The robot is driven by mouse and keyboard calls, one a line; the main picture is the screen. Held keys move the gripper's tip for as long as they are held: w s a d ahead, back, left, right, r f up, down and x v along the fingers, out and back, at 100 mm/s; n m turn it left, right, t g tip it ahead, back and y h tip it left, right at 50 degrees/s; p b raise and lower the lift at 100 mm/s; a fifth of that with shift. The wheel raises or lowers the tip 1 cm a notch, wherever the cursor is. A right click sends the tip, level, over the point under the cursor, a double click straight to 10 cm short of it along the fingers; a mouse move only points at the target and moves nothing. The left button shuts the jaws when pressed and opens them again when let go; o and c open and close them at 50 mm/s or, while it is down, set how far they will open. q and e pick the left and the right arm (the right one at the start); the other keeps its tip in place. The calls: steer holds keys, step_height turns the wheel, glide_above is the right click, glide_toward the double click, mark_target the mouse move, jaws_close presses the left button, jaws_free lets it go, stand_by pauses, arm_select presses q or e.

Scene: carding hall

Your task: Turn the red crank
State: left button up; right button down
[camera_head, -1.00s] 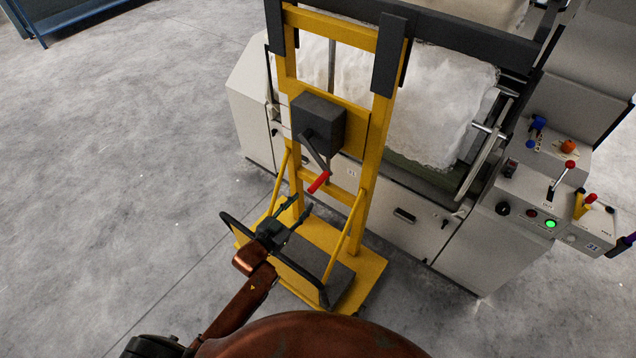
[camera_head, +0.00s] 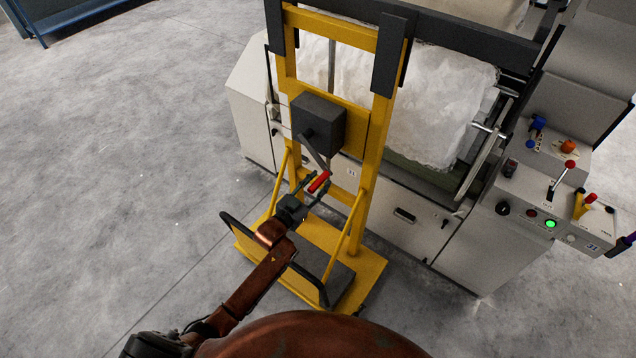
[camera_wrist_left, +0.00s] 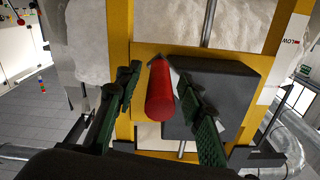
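The crank's red handle (camera_head: 319,182) points down and toward me at the end of a dark crank arm (camera_head: 314,152). The arm comes from a dark box (camera_head: 318,122) on the yellow stand (camera_head: 371,150). My left gripper (camera_head: 316,187) is open, with one finger on each side of the red handle. In the left wrist view the red handle (camera_wrist_left: 160,92) shows between the two green-black fingers of my gripper (camera_wrist_left: 160,110), with a gap at the left finger; contact at the right finger is unclear. My right gripper is not in view.
A pale machine (camera_head: 410,215) with white fibre (camera_head: 435,105) stands behind the stand. A control panel (camera_head: 540,195) with a red-knobbed lever and lit green button is at the right. A dark bar (camera_head: 270,255) loops around the stand's base. Concrete floor (camera_head: 120,180) at the left is clear.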

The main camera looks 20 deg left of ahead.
arm_select(q)
steer(key=shift+c, duration=0.3)
jaws_close()
stand_by(0.4)
